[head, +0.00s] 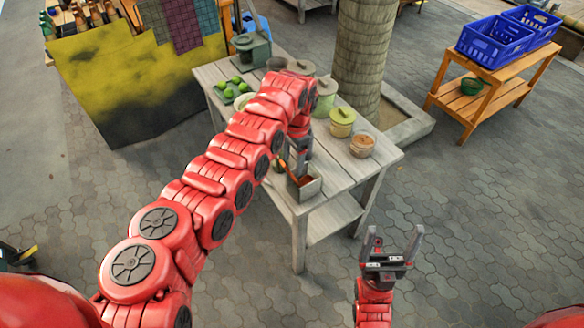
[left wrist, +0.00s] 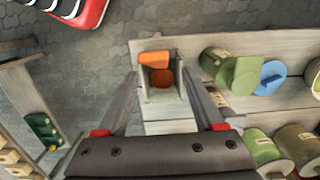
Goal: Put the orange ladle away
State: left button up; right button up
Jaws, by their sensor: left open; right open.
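The orange ladle (head: 303,181) is in a small grey open-topped box on the front corner of the wooden table. In the left wrist view, its orange handle (left wrist: 154,57) reaches over the box's far rim and its round bowl (left wrist: 162,78) is inside the grey box (left wrist: 178,82). My left gripper (head: 296,168) is over the box, pointing down, open and empty. In the left wrist view its fingers (left wrist: 158,74) stand to either side of the box. Whether they touch it is unclear. My right gripper (head: 393,235) is open and empty, right of the table.
The wooden table (head: 336,184) also bears limes (head: 233,89), a yellow-green lidded pot (head: 342,122), a jar with brown contents (head: 362,146) and other pots. A stone column (head: 362,50) stands behind. Blue crates (head: 490,44) sit on a stand at the back right.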

pick_arm(q)
notch_tip(320, 180, up, 14)
jog(key=d+b, duration=0.1)
jog(key=b, duration=0.2)
jog(key=shift+w, duration=0.3)
